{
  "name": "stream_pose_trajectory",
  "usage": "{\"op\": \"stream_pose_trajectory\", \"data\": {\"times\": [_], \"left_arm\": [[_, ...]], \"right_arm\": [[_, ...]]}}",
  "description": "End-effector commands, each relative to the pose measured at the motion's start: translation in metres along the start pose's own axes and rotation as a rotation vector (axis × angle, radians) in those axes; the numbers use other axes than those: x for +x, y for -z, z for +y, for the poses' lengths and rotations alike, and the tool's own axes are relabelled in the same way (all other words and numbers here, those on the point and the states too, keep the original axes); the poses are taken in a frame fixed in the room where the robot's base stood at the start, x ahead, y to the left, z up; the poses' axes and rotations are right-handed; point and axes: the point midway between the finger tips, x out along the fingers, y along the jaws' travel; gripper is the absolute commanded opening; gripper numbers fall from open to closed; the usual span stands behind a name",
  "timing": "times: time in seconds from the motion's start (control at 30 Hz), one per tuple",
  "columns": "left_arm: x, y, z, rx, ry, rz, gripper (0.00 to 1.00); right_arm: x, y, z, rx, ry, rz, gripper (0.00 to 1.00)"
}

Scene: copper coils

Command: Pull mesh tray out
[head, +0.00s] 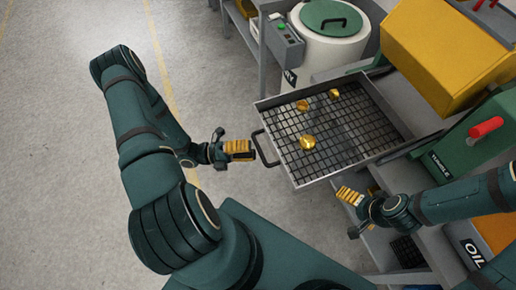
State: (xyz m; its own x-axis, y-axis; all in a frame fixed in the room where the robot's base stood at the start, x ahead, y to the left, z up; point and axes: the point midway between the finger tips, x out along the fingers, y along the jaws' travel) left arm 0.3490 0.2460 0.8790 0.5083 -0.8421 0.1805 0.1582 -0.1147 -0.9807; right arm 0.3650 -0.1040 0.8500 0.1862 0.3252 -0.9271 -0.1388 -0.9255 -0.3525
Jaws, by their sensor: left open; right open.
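The mesh tray (355,155) is a shallow metal-framed tray with a dark grid floor. It juts out over the front edge of the bench, and its dark bar handle (263,147) is on its left side. Several copper-gold coils lie in it, one near the middle (308,142) and others towards the back (334,94). My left gripper (252,150) is open beside the handle; I cannot tell whether it touches it. My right gripper (344,191) is open and empty, just below the tray's near right edge.
A white drum with a green lid (330,20) stands behind the tray. A yellow box-shaped housing (435,50) and a green machine with a red handle (485,127) are at the right. Shelves lie below the bench. The grey floor at the left is clear.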

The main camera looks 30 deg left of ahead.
Motion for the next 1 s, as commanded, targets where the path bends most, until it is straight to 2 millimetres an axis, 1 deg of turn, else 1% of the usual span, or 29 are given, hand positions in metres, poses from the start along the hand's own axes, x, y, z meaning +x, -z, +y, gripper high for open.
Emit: {"op": "stream_pose_trajectory", "data": {"times": [0.03,0.2,0.3,0.4,0.6,1.0], "left_arm": [[-0.012,-0.001,0.001,0.001,-0.003,-0.003,0.43],[-0.047,0.0,0.001,0.001,-0.003,-0.002,0.43],[-0.063,0.0,0.001,0.001,-0.002,0.0,0.43],[-0.075,0.0,0.001,0.001,-0.002,-0.001,0.43],[-0.085,0.001,0.0,-0.001,0.0,0.001,0.43],[-0.085,0.0,0.0,-0.001,0.001,0.001,0.43]], "right_arm": [[0.0,0.0,0.0,0.0,0.0,0.0,1.0],[0.0,0.0,0.0,0.0,0.0,0.0,1.0],[0.0,0.0,0.0,0.0,0.0,0.0,1.0],[0.0,0.0,0.0,0.0,0.0,0.0,1.0],[0.0,0.0,0.0,0.0,0.0,0.0,1.0],[0.0,0.0,0.0,0.0,0.0,0.0,1.0]]}}
